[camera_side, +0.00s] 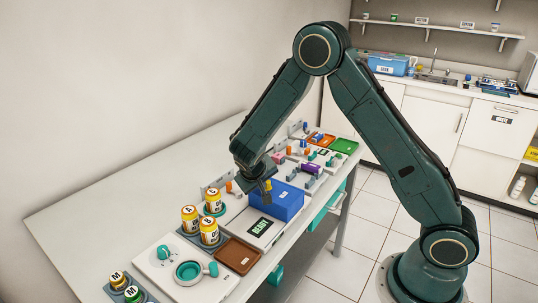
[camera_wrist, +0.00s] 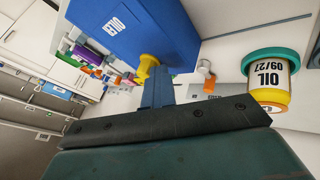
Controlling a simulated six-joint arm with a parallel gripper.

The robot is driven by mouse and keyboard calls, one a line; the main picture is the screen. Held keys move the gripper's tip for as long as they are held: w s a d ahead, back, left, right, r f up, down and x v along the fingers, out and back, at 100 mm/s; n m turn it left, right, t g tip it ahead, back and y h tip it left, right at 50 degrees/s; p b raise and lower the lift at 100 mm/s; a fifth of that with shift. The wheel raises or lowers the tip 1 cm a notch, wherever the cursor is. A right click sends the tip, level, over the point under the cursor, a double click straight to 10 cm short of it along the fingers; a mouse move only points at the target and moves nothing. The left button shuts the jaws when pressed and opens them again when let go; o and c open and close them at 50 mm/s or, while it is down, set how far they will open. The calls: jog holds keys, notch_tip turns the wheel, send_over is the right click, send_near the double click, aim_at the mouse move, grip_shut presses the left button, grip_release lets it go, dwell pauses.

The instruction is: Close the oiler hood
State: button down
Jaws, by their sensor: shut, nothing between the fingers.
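The oiler hood is a blue box-shaped cover (camera_side: 282,203) on a white unit on the bench, just in front of my gripper. It also fills the upper middle of the wrist view (camera_wrist: 125,35), with a white label on one face. A yellow knob (camera_wrist: 147,64) is on the hood's near side. My gripper (camera_side: 266,187) is shut and empty, low beside the hood. In the wrist view its fingertips (camera_wrist: 157,78) overlap the knob's edge; I cannot tell whether they touch. The hood's lower edge is partly hidden, so its exact seating is unclear.
Yellow bottles (camera_side: 209,232) stand to the left, one with a teal cap labelled OIL (camera_wrist: 270,80). A display reading READY (camera_side: 260,226) and a brown tray (camera_side: 238,256) are in front. Small items and a green tray (camera_side: 345,146) lie behind.

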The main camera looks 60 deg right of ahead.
jog(key=shift+w+a, duration=0.15)
jog(key=shift+a, duration=0.25)
jog(key=a, duration=0.3)
jog(key=shift+w+a+r, duration=0.2)
jog(key=shift+w+a, duration=0.05)
jog(key=shift+w, duration=0.1)
jog(key=v, duration=0.9)
jog(key=shift+s+r, duration=0.15)
jog(key=shift+r, duration=0.05)
jog(key=shift+r, duration=0.1)
jog(key=s+d+r+n+t+y, duration=0.1)
jog(key=s+r+y, duration=0.3)
jog(key=s+r, duration=0.8)
jog(key=s+a+r+n+y, duration=0.1)
jog(key=s, duration=0.6)
jog(key=s+a+r+n+t+y, duration=0.1)
jog(key=s+n, duration=0.1)
jog(key=s, duration=0.6)
jog(key=shift+s+r+t+y, duration=0.2)
jog(key=shift+r+t+y, duration=0.1)
jog(key=shift+r+y, duration=0.1)
